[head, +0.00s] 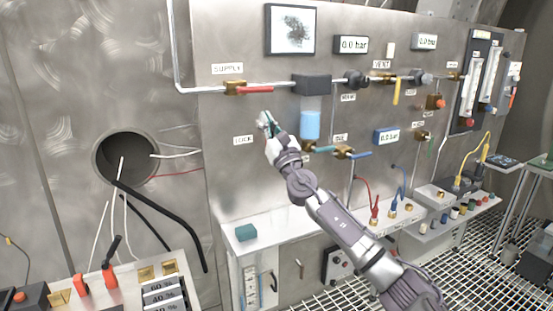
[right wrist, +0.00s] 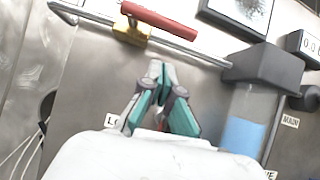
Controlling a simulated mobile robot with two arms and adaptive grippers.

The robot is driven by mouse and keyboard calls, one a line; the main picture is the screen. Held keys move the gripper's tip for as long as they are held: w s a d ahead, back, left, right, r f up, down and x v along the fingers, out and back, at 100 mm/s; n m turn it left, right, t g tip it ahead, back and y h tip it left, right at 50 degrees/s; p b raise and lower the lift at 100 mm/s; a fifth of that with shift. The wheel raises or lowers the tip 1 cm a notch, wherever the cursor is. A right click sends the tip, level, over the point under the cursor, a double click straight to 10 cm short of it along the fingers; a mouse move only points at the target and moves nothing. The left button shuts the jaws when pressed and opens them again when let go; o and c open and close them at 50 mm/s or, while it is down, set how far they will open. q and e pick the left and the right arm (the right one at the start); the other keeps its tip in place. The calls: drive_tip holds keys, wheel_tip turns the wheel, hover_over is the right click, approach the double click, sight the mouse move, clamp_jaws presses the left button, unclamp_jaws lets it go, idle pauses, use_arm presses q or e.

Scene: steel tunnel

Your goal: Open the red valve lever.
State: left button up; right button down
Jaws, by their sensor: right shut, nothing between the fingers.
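The red valve lever (head: 255,90) sits on a brass valve body (head: 234,88) in the pipe under the SUPPLY label (head: 227,69). The lever lies along the pipe, pointing right. In the right wrist view the red lever (right wrist: 160,20) and brass body (right wrist: 130,32) show at the top. My right gripper (head: 264,119) is below the lever, apart from it, in front of the panel. Its fingertips (right wrist: 160,70) are together with nothing between them. My left gripper is in neither view.
A dark block (head: 312,85) with a blue-filled bowl (head: 310,125) hangs right of the lever. A yellow lever (head: 396,92) and a blue-handled valve (head: 358,155) are farther right. A shelf (head: 285,222) with a teal block (head: 246,232) is below. Cables leave a round hole (head: 127,158) at left.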

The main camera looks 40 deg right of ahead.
drive_tip(key=b+v, duration=0.2)
drive_tip(key=v, duration=0.7)
drive_tip(key=shift+r, duration=0.15)
